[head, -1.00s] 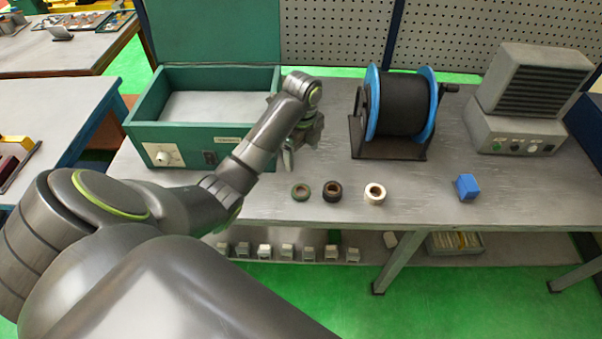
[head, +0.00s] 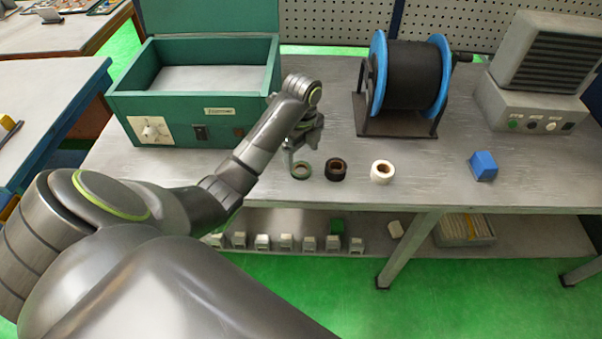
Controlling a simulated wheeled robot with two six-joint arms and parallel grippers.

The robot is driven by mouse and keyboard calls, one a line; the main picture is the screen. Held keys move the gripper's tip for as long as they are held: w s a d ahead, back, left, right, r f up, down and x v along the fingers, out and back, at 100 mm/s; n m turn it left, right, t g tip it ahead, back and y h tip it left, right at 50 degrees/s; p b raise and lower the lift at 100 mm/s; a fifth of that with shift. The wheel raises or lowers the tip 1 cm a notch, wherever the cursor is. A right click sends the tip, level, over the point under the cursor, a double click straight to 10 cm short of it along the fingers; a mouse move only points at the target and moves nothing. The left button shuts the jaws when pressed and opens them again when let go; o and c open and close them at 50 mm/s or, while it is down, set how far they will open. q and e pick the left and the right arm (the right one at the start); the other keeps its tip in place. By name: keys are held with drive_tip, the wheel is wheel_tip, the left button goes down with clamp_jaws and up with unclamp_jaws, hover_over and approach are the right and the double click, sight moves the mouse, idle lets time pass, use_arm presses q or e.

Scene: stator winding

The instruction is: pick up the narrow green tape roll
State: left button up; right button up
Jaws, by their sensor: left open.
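The narrow green tape roll (head: 301,171) lies flat on the grey workbench (head: 420,185), near its front edge. It is the leftmost of three rolls in a row. My left gripper (head: 297,158) points down just behind and above the green roll, and its finger overlaps the roll's far rim in the picture. The gripper is open, with nothing seen between its fingers. I cannot tell whether it touches the roll. My right gripper is not in the head view.
A dark brown roll (head: 336,170) sits close to the right of the green one, then a white roll (head: 382,172). A blue block (head: 483,166) lies farther right. A green box (head: 195,105), a black spool with blue flanges (head: 408,80) and a grey device (head: 535,75) stand behind.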

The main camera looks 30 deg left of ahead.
sight(301, 172)
use_arm(q)
drive_tip(key=shift+a+f+p, duration=0.15)
drive_tip(key=shift+f+p, duration=0.15)
drive_tip(key=shift+f, duration=1.1)
drive_tip(key=shift+a+f+p, duration=0.1)
drive_tip(key=shift+f+p, duration=0.15)
drive_tip(key=shift+f, duration=1.15)
drive_tip(key=c, duration=1.1)
drive_tip(key=shift+o, duration=0.2)
drive_tip(key=shift+w, duration=0.1)
